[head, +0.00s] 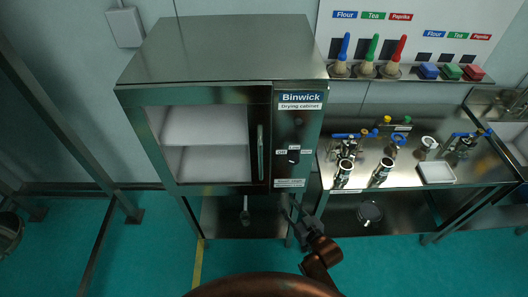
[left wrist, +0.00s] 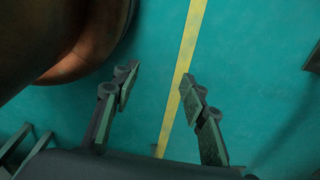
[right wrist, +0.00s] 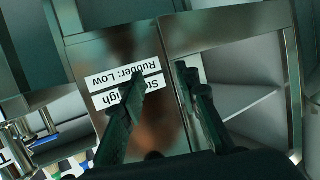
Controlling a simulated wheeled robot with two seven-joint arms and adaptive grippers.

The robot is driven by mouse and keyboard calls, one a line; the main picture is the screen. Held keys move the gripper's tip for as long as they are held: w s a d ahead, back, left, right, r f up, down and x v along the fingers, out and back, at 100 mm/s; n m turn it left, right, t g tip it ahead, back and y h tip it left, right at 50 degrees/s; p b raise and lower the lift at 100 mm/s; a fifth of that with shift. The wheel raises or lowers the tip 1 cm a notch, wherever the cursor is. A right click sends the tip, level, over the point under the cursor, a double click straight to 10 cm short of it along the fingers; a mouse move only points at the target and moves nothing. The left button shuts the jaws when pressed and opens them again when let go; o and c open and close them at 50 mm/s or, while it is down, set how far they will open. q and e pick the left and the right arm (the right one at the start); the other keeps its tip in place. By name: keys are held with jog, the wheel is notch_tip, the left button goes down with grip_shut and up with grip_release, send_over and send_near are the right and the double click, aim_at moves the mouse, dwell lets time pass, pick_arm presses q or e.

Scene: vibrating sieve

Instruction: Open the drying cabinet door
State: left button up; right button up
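The drying cabinet (head: 230,48) is a steel box with a "Binwick Drying cabinet" label. Its windowed door (head: 218,94) looks shut, with white shelves behind the window. The upright door handle (head: 260,152) is at the door's right edge. My right gripper (head: 291,207) is below the cabinet's lower right corner, apart from the handle. In the right wrist view, its fingers (right wrist: 160,80) are spread and empty, facing the control panel and its lower label (right wrist: 127,85). My left gripper (left wrist: 158,78) is open and empty over the floor; I cannot make it out in the head view.
A control panel with a dial (head: 293,154) is right of the door. A yellow line (head: 198,262) runs on the green floor. The floor before the cabinet is clear.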

aim_at(262, 163)
jog(key=a+r+y+p, duration=0.1)
jog(key=a+r, duration=0.1)
jog(key=r, duration=0.5)
jog(key=a+r+n+t+y+p, duration=0.1)
jog(key=a+r+p, duration=0.1)
jog(key=r, duration=0.4)
jog(key=a+r+y+p, duration=0.1)
jog(key=a+r+p, duration=0.1)
jog(key=r, duration=0.5)
jog(key=shift+w+a+r+n+t, duration=0.3)
jog(key=shift+w+r+n+t, duration=0.05)
jog(key=shift+n+t, duration=0.05)
jog(key=p+x, duration=0.1)
jog(key=x, duration=0.5)
jog(key=shift+w+a+f, duration=0.1)
jog(key=shift+w+a, duration=0.1)
jog(key=shift+w, duration=0.15)
pick_arm(q)
jog(key=s+r, duration=0.3)
jog(key=r, duration=0.3)
jog(key=shift+a, duration=0.35)
jog(key=shift+s+r, duration=0.1)
pick_arm(e)
grip_shut()
